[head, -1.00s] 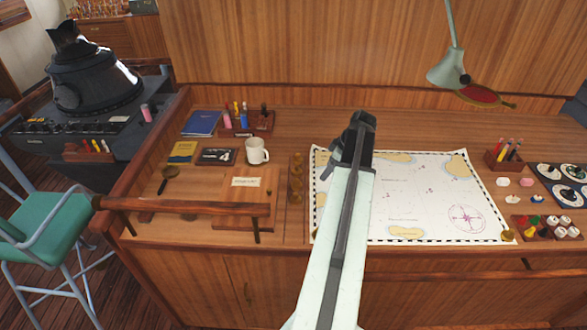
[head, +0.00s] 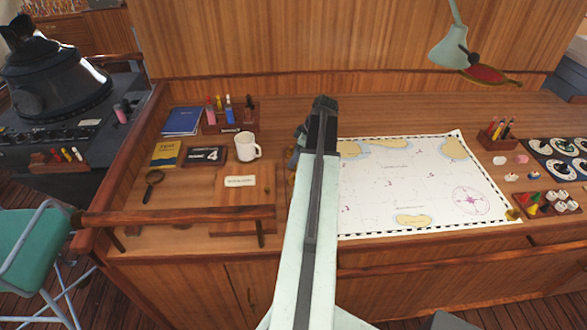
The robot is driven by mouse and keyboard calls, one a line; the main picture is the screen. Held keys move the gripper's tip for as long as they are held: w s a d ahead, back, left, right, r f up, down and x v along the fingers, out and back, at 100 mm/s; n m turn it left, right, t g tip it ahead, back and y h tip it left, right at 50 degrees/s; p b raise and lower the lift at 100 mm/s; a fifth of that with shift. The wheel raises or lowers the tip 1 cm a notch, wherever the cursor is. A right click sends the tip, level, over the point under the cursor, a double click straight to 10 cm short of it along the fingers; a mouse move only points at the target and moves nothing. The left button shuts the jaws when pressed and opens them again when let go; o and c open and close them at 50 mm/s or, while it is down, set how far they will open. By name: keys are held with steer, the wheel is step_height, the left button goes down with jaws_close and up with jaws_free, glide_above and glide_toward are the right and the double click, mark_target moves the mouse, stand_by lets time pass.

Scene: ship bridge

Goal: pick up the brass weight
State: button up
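A brass weight (head: 513,214) sits at the lower right corner of the sea chart (head: 400,195). A sliver of more brass (head: 291,179) shows at the left edge of my arm, beside the wooden box; the rest there is hidden behind the arm. My gripper (head: 318,112) is dark and reaches over the desk by the chart's upper left corner. Its fingers are seen from behind, so I cannot tell whether they are open or hold anything.
A white mug (head: 247,147), a wooden box (head: 246,190) and a magnifying glass (head: 152,178) lie left of my arm. A wooden rail (head: 180,215) runs along the desk's front left. A lamp (head: 450,46) overhangs the back right.

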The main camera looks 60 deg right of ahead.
steer(key=b+x, duration=0.2)
steer(key=x, duration=0.1)
steer(key=b+x, duration=0.1)
steer(key=shift+d+f, duration=0.35)
steer(key=shift+r, duration=0.2)
jaws_close()
steer(key=shift+r, duration=0.15)
